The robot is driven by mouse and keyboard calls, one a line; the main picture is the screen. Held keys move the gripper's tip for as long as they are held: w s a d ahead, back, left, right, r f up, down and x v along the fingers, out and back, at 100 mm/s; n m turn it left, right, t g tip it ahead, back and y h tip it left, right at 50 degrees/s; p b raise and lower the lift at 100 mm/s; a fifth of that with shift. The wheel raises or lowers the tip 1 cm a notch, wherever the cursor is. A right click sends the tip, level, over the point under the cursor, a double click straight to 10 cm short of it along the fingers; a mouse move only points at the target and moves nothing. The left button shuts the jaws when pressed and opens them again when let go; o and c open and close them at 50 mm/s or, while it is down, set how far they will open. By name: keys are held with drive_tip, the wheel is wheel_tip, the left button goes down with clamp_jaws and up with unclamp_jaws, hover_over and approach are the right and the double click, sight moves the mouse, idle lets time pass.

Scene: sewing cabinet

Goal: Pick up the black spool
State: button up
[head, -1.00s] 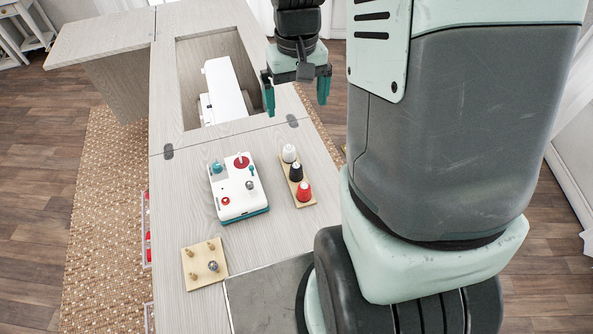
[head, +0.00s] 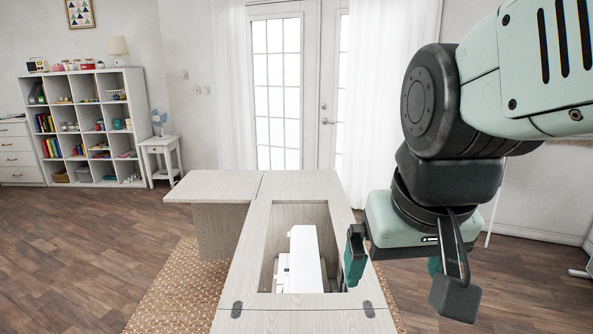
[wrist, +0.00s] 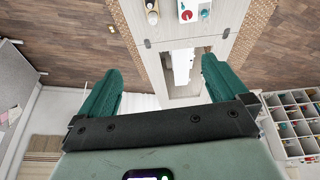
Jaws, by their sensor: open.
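In the head view now, the spools are out of frame. My gripper (head: 395,262) is raised at the right of the cabinet opening, with its fingers apart. In the wrist view my gripper (wrist: 161,65) is open, with nothing between its teal fingers, and well away from the spools.
The cabinet top (head: 240,258) has a rectangular well holding a white sewing machine (head: 305,262). A white device with a red disc (wrist: 205,14) sits near the spools. A shelf unit (head: 85,130) stands far left. The air around my gripper looks free.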

drive_tip(key=shift+t, duration=0.7)
drive_tip(key=s, duration=0.1)
drive_tip(key=s+r, duration=0.1)
drive_tip(key=s, duration=0.1)
drive_tip(key=s+r, duration=0.1)
drive_tip(key=shift+s+a, duration=0.35)
drive_tip(key=shift+s, duration=0.05)
drive_tip(key=c, duration=1)
